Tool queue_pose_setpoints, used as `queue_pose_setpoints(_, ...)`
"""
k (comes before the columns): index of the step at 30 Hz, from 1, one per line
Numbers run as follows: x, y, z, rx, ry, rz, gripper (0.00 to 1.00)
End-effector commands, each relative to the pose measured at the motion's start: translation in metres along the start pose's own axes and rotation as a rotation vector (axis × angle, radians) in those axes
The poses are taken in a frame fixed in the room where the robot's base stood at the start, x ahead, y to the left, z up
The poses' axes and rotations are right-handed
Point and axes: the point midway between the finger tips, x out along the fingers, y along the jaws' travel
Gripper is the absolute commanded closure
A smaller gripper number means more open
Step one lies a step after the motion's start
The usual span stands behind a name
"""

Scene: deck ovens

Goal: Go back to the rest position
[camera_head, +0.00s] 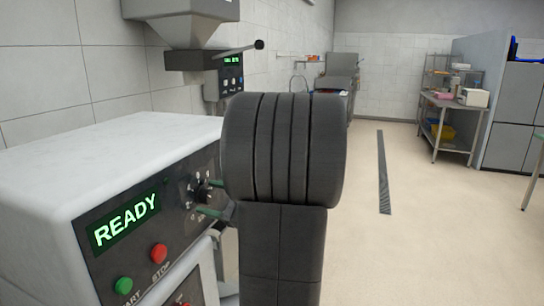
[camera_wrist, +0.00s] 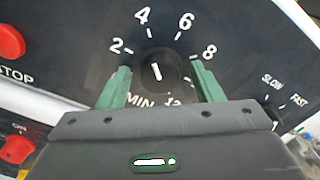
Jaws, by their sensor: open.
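My gripper (camera_wrist: 160,78) is open, with one green finger on each side of the black timer knob (camera_wrist: 157,66) in the wrist view. Gaps show between the fingers and the knob. The knob has a white mark pointing up, between 4 and 6, with "MIN" below it. In the head view my gripper (camera_head: 206,196) is at the knob (camera_head: 197,190) on the machine's front panel, partly hidden behind my dark arm.
The white machine (camera_head: 120,145) has a lit "READY" display (camera_head: 125,215), a green button (camera_head: 123,285) and a red button (camera_head: 158,253). A hopper machine (camera_head: 180,22) stands behind. The floor (camera_head: 420,225) is open to the right; a steel table (camera_head: 452,103) stands farther back.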

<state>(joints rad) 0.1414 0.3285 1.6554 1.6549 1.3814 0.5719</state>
Motion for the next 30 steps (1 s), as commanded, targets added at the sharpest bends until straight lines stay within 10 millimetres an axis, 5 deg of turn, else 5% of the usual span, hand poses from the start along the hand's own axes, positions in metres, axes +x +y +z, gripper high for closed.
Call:
queue_pose_setpoints(15,-0.0001,-0.0022,0.0029,0.375,0.000,0.000,0.40)
queue_pose_setpoints(30,-0.0001,0.0000,-0.0002,0.462,0.000,0.000,0.40)
